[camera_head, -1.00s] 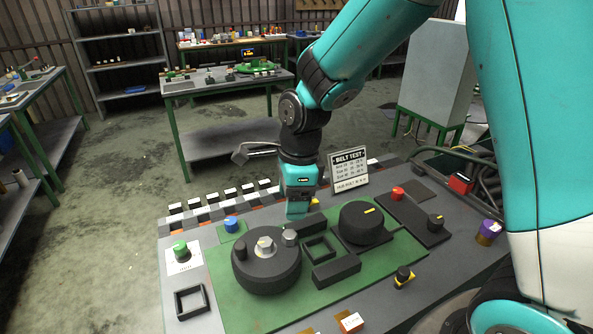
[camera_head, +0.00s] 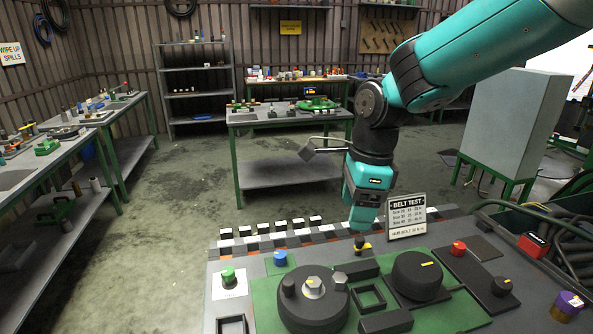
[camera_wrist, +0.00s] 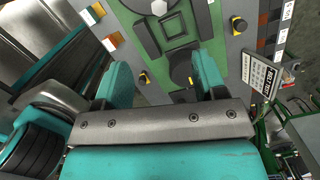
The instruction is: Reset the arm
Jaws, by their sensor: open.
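My gripper (camera_head: 362,222) points down above the far edge of the workbench (camera_head: 222,282), left of the BELT TEST sign (camera_head: 407,217). In the wrist view its two teal fingers (camera_wrist: 162,82) stand apart with nothing between them. A small black knob with a yellow base (camera_head: 361,246) shows just below the fingertips in the head view; whether they touch it cannot be told. A round black dial unit with a grey knob (camera_head: 313,303) and a second black dial with a yellow mark (camera_head: 417,276) sit on the green panel.
A blue button (camera_head: 280,258), a green button (camera_head: 228,276) and a red button (camera_head: 458,248) stand on the bench. A purple-topped part (camera_head: 568,303) is at the right. Thick cables (camera_head: 560,240) lie behind the right side.

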